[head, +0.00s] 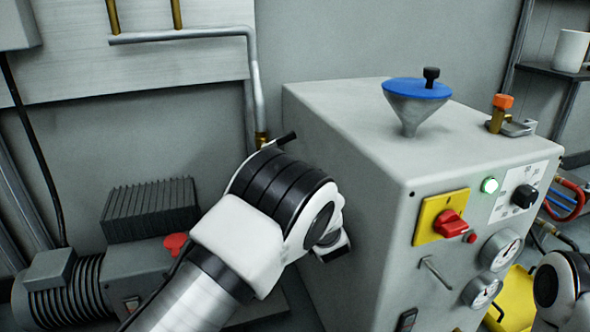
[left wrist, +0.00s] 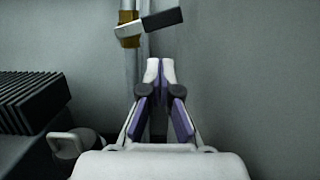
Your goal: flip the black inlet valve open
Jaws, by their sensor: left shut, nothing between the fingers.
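The black inlet valve handle (head: 286,138) sticks out to the right from the brass valve fitting (head: 261,139) on the grey pipe, beside the machine cabinet. In the left wrist view the handle (left wrist: 163,18) lies across the pipe, pointing right and slightly up, with its brass body (left wrist: 128,40) at its left end. My left gripper (left wrist: 160,67) is shut and empty, its tips below the handle in that picture and apart from it. In the head view my left wrist hides the left fingers. My right gripper is out of view; only part of the right arm shows.
The grey cabinet (head: 345,165) stands right of my left arm, with a funnel under a blue lid (head: 417,88) on top and a red switch (head: 450,223) in front. A motor with a finned block (head: 150,210) sits at left. Bare wall lies behind the handle.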

